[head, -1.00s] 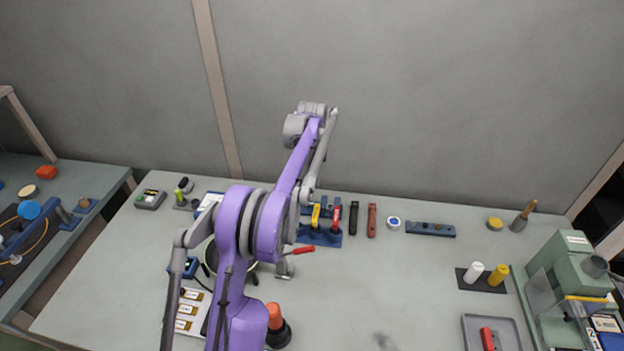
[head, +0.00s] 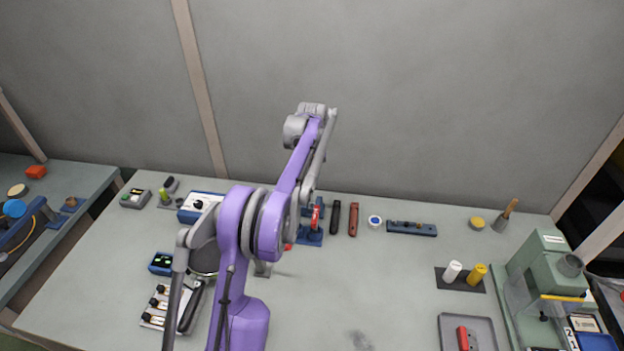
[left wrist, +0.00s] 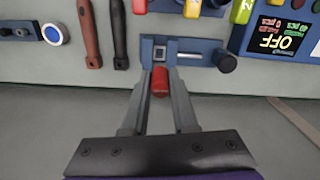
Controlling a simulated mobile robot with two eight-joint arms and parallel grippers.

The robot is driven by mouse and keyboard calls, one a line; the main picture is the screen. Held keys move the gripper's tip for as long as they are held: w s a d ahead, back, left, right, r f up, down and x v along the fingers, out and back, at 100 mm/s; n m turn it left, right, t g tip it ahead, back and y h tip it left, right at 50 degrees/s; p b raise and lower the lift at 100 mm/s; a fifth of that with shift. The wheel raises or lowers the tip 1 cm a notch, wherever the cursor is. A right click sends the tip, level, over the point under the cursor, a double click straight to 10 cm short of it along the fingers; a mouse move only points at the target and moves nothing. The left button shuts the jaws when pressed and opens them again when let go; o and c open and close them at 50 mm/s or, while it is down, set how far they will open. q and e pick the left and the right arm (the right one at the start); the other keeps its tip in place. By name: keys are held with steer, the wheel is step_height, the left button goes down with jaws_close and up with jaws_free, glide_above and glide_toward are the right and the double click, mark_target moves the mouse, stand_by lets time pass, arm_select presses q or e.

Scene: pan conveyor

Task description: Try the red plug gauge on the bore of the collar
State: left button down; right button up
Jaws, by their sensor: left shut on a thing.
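In the left wrist view, my left gripper (left wrist: 161,84) is shut on a short red cylinder, the red plug gauge (left wrist: 160,79). The gauge is at a blue fixture (left wrist: 207,47) with a light metal piece (left wrist: 187,59) and a dark knob. I cannot tell whether the gauge touches the fixture. I cannot make out the collar or its bore clearly. My right gripper is not in view.
A red upright handle (head: 318,215) stands at a blue rack (head: 310,238). Beside it lie a black tool (head: 335,218), a red tool (head: 353,219) and a blue-white round piece (head: 375,221). A green machine (head: 548,270) stands right.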

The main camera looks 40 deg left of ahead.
mark_target(312, 191)
arm_select(q)
steer(key=shift+f, duration=0.1)
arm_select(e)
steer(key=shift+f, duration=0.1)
arm_select(q)
steer(key=shift+f+b, duration=0.65)
steer(key=shift+f, duration=1)
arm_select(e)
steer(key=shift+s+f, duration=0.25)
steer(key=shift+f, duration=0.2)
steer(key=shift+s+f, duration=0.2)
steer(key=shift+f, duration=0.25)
arm_select(q)
steer(key=shift+f, duration=0.4)
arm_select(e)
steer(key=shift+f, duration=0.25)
arm_select(q)
steer(key=shift+f+b, duration=0.45)
steer(key=shift+f, duration=0.3)
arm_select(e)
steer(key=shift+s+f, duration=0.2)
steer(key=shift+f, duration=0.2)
arm_select(q)
steer(key=shift+f+b, duration=0.3)
steer(key=shift+f, duration=0.3)
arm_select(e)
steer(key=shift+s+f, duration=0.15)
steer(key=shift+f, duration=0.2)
